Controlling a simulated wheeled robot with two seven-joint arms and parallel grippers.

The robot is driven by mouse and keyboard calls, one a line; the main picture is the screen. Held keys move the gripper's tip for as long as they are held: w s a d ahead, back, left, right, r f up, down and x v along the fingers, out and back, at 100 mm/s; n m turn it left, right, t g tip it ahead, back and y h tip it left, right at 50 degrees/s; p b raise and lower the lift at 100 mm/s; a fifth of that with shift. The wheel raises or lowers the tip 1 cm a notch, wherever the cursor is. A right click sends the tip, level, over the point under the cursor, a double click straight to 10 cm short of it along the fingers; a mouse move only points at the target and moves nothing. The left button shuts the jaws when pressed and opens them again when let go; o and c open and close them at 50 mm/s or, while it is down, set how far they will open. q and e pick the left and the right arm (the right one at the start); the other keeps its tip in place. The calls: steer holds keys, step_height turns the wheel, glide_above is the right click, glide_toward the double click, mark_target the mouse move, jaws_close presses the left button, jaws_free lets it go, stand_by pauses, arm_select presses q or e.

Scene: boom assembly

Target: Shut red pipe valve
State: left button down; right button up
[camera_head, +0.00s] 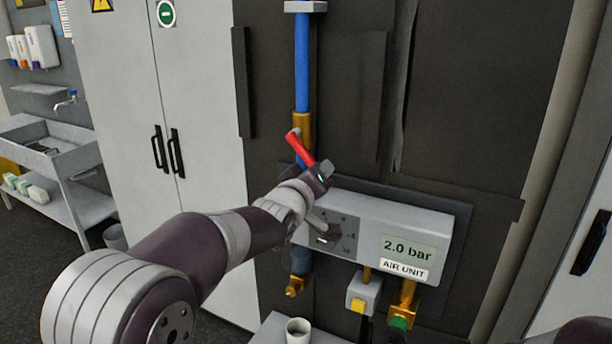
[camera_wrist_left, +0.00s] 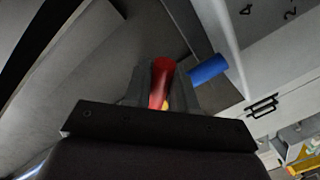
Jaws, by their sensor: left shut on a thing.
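The red valve handle (camera_head: 301,147) slants from upper left to lower right in front of the brass valve body (camera_head: 302,128) on the blue pipe (camera_head: 302,60). My left gripper (camera_head: 318,173) is shut on the lower part of the handle, and its fingers hide that end. In the left wrist view the red handle (camera_wrist_left: 162,78) stands between the two fingers, with a bit of yellow beside it. The blue pipe (camera_wrist_left: 208,69) shows to its right there. My right gripper is not in view.
The air unit (camera_head: 415,225) with a "2.0 bar" display is close to the right of my left gripper. A white cup (camera_head: 298,330) stands below. Grey cabinet doors (camera_head: 190,90) are behind on the left, with a sink bench (camera_head: 55,150) farther left.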

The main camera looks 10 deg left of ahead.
arm_select(q)
steer(key=shift+s+d+r+n+p, duration=0.2)
steer(key=shift+d+r+n+p, duration=0.45)
steer(key=shift+n, duration=0.25)
steer(key=shift+s+d+r+n+p, duration=0.1)
steer(key=shift+d+r+n+p, duration=0.1)
steer(key=shift+r+n+p, duration=0.55)
steer(key=r+n+p, duration=0.2)
steer(key=n+p, duration=0.1)
steer(key=shift+s+d+r+g+h, duration=0.2)
steer(key=shift+d+g+h, duration=0.1)
steer(key=shift+d+g, duration=0.1)
steer(key=shift+r+n+p, duration=0.7)
steer(key=shift+n+p, duration=0.35)
steer(key=shift+p, duration=0.45)
steer(key=shift+d, duration=0.1)
steer(key=c, duration=1.1)
jaws_free()
steer(key=shift+o, duration=0.2)
